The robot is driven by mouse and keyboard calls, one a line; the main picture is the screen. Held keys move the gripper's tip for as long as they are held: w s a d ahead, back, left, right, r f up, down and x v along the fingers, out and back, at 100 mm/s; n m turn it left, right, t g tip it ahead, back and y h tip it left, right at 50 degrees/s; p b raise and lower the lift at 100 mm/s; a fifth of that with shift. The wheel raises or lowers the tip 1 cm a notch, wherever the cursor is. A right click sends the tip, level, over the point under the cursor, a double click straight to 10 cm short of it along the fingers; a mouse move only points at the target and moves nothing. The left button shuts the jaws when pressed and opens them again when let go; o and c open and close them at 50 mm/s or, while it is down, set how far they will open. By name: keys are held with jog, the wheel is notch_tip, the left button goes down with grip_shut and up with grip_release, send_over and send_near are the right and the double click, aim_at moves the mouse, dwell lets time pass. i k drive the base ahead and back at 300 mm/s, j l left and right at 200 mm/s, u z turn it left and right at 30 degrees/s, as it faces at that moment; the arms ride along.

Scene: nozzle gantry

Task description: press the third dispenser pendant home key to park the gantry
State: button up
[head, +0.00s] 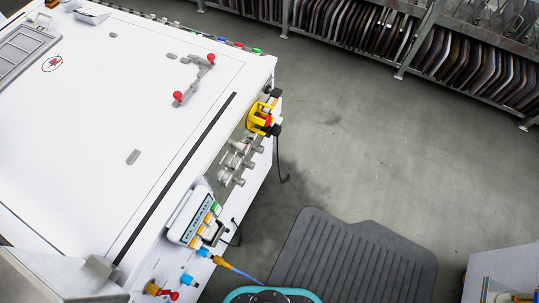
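A white pendant (187,216) with a dark panel and small blue, orange and green keys sits on the right side of the white machine table (95,130), near its front corner. The key markings are too small to read, so I cannot tell which is the home key. I cannot tell whether this is the third dispenser's pendant; no other clear pendant shows. My gripper does not show. A teal and dark rounded part at the bottom edge looks like my own body.
A yellow box with a red button (262,119) and metal fittings (236,160) line the table's side. Blue and orange connectors (222,262) and a red-handled valve (162,290) are near the corner. A grey mat (345,258) lies on open floor; racks (460,60) stand behind.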

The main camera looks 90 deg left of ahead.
aim_at(216, 204)
jog(key=u, duration=3.95)
